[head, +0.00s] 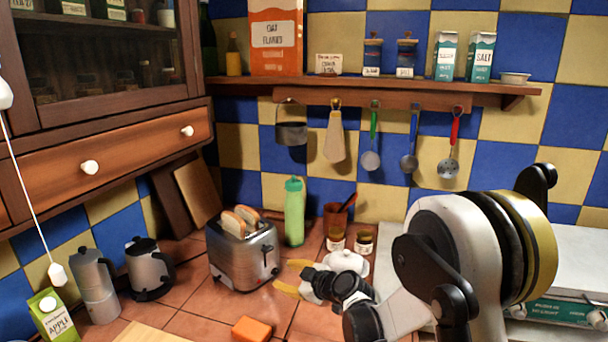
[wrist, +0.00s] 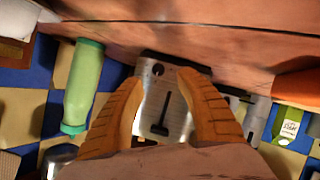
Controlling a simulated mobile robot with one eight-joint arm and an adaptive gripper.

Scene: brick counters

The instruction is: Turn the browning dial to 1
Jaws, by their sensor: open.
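The silver toaster (head: 243,262) stands on the tiled counter with two bread slices (head: 240,220) in its slots. Its control face (wrist: 177,125) fills the middle of the wrist view, which looks upside down. A small dark round dial (wrist: 158,70) sits on that face, near a dark lever in a slot (wrist: 162,118). The number the dial is set to is too small to read. My gripper (head: 287,277) is open and empty, just right of the toaster. In the wrist view, its orange fingers (wrist: 159,78) straddle the dial with gaps on both sides; contact is not visible.
A green bottle (head: 294,212) stands behind the toaster, with brown jars (head: 336,226) and a white lidded pot (head: 346,261) to its right. An orange block (head: 251,329) lies in front. A kettle (head: 149,270) and moka pot (head: 95,285) stand left.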

